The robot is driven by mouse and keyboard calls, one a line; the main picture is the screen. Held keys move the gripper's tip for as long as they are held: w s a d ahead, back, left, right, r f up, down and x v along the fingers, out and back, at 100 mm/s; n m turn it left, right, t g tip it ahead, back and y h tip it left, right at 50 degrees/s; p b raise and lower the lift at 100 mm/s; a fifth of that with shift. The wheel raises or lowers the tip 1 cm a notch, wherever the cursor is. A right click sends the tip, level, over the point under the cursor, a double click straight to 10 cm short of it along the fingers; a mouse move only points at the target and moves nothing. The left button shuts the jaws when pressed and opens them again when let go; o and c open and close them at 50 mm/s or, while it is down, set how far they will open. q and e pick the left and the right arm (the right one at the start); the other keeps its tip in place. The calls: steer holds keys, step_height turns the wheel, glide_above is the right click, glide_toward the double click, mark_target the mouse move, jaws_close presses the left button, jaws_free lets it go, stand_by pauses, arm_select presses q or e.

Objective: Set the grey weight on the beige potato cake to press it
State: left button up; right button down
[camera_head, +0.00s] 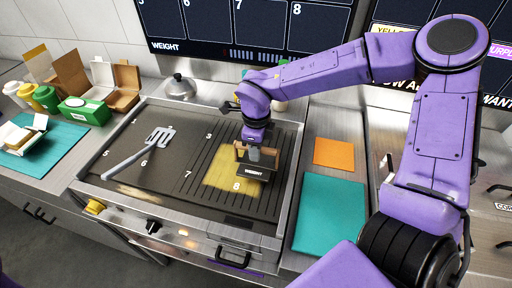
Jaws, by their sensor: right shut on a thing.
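My right gripper (257,148) reaches down over the ribbed right half of the griddle (192,198). It is shut on the grey weight (254,172), a dark block labelled "WEIGHT" with a brown handle. The weight is over a square yellow patch (220,179) marked 8. I cannot tell whether the weight touches the surface or hangs just above it. I cannot make out a separate beige potato cake; the weight and gripper may hide it. My left gripper is not in view.
A metal spatula (145,149) lies on the griddle's flat left half. A metal dome (180,87) stands behind. Open boxes (114,88) and bottles (45,98) stand at left. A teal board (328,214) and orange square (333,153) lie to the right.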

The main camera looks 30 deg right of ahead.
steer(key=c, duration=0.8)
jaws_free()
steer(key=shift+r, duration=0.1)
steer(key=shift+a, duration=0.1)
steer(key=shift+s, duration=0.1)
steer(key=shift+r, duration=0.25)
step_height(320, 180, up, 10)
steer(key=shift+r+b, duration=0.1)
steer(key=shift+b, duration=0.85)
